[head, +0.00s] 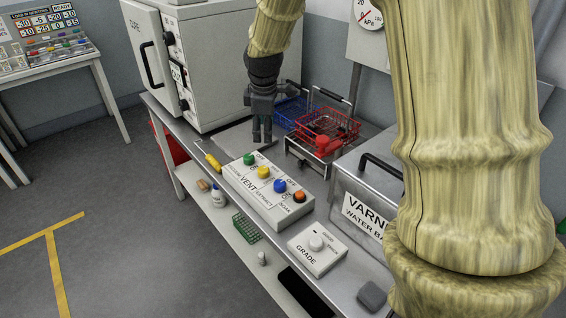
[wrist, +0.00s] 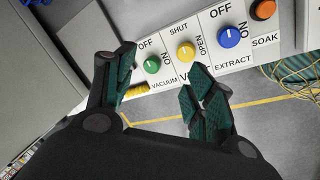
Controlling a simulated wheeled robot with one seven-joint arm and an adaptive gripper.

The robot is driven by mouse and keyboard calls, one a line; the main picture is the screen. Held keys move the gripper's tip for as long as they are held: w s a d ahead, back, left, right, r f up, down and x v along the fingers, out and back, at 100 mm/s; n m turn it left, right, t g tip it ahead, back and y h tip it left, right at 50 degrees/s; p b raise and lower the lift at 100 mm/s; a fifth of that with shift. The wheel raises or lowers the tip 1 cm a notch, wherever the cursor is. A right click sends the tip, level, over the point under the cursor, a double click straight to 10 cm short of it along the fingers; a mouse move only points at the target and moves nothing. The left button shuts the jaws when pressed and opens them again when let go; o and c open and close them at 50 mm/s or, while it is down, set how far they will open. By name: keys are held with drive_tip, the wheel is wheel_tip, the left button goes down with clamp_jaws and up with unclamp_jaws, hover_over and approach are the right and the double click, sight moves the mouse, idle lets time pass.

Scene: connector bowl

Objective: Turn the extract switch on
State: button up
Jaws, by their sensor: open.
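The extract switch is a blue knob (head: 280,186) on a white control panel (head: 298,208), between the yellow vent knob (head: 264,172) and the orange soak button (head: 299,196). In the wrist view, the blue knob (wrist: 229,37) has OFF to its upper left and ON to its right. Which mark it points at is too small to tell. My gripper (head: 262,138) points down beyond the panel's far end, near the green vacuum knob (head: 249,158). In the wrist view my gripper (wrist: 162,66) is open and empty, its fingers apart from the blue knob.
A yellow-handled tool (head: 208,158) lies left of the panel. Red (head: 330,128) and blue (head: 291,111) wire baskets stand behind. A large cabinet (head: 215,65) stands at the bench's far end.

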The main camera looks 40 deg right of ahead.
sight(280, 183)
drive_tip(key=s+a+f+g+y+p, duration=0.1)
drive_tip(key=s+f+g+p, duration=0.25)
drive_tip(key=s, duration=0.55)
drive_tip(key=shift+n+t, duration=0.3)
drive_tip(key=shift+t, duration=0.15)
drive_tip(key=shift+f+p, duration=1.05)
drive_tip(key=shift+f, duration=4)
